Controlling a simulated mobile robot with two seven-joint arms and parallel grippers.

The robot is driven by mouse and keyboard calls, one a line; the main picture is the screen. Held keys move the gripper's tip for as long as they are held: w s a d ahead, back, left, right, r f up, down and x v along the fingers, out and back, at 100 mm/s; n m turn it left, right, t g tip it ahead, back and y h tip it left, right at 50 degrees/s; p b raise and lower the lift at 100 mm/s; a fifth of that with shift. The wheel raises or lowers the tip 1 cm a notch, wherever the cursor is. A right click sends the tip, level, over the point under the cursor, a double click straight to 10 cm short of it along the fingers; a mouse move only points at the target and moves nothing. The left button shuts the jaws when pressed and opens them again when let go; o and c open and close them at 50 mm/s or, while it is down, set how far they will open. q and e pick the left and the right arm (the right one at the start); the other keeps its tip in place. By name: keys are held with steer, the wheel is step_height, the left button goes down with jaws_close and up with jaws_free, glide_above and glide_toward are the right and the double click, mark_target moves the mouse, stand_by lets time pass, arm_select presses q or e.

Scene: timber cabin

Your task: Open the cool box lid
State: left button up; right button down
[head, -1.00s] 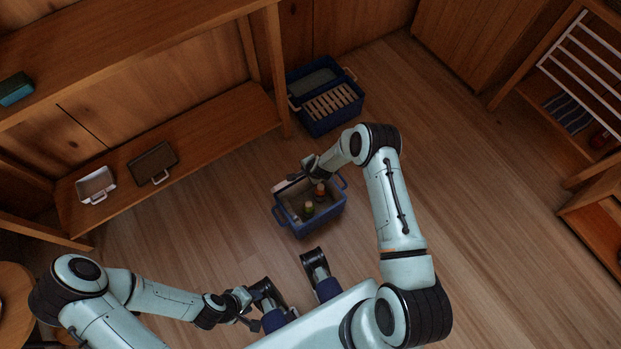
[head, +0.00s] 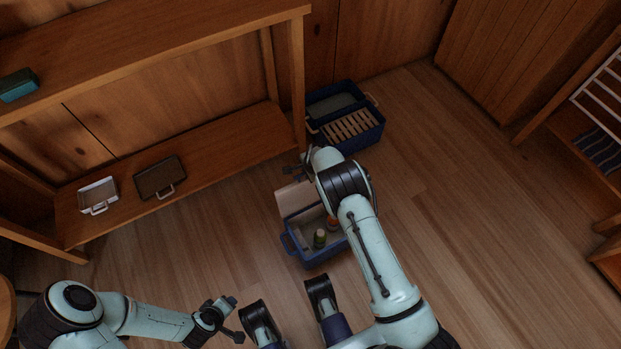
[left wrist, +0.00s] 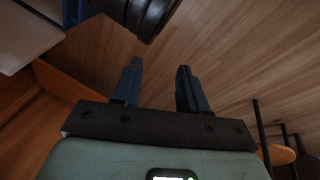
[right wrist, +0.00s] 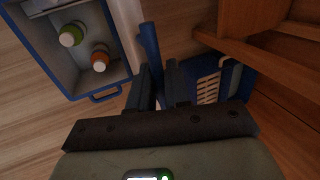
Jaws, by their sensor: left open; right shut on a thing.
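The cool box (head: 312,258) is blue and stands on the floor, partly behind my right arm. Its pale lid (head: 292,198) is raised to a steep angle at the far side. The lid also shows edge-on in the right wrist view (right wrist: 126,22). My right gripper (head: 298,168) is shut on the lid at its upper edge; the exact contact is partly hidden. Inside the box are a green-topped bottle (right wrist: 70,36) and an orange-topped bottle (right wrist: 100,58). My left gripper (head: 238,318) is open and empty, low and left of the box; its spread fingers show in the left wrist view (left wrist: 158,82).
A blue crate (head: 372,140) with a slatted piece stands behind the cool box, near the shelf post (head: 283,80). A white tray (head: 98,194) and a brown tray (head: 160,178) sit on the low shelf (head: 225,155). Floor right of the box is clear.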

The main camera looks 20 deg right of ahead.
steer(key=shift+w+f, duration=0.15)
steer(key=shift+w, duration=0.2)
arm_select(q)
steer(key=shift+s+a+f+g+b, duration=0.2)
steer(key=shift+s+f+b, duration=0.1)
steer(key=shift+s+f, duration=0.35)
steer(key=shift+s+a+f+g+b, duration=0.1)
steer(key=shift+s+f+g+b, duration=0.2)
steer(key=shift+f, duration=0.45)
arm_select(e)
steer(key=shift+w, duration=0.4)
arm_select(q)
steer(key=shift+s, duration=0.1)
arm_select(e)
steer(key=c, duration=1.3)
jaws_free()
steer(key=p+v, duration=0.2)
steer(key=v, duration=0.3)
steer(key=shift+w+a, duration=0.1)
arm_select(q)
steer(key=s+d+r+p, duration=0.2)
steer(key=d+r, duration=0.1)
steer(key=r, duration=0.3)
steer(key=shift+s+h+p, duration=0.2)
steer(key=shift+h+p, duration=0.1)
steer(key=shift+h, duration=0.1)
arm_select(e)
steer(key=v, duration=0.8)
steer(key=shift+s+r, duration=0.25)
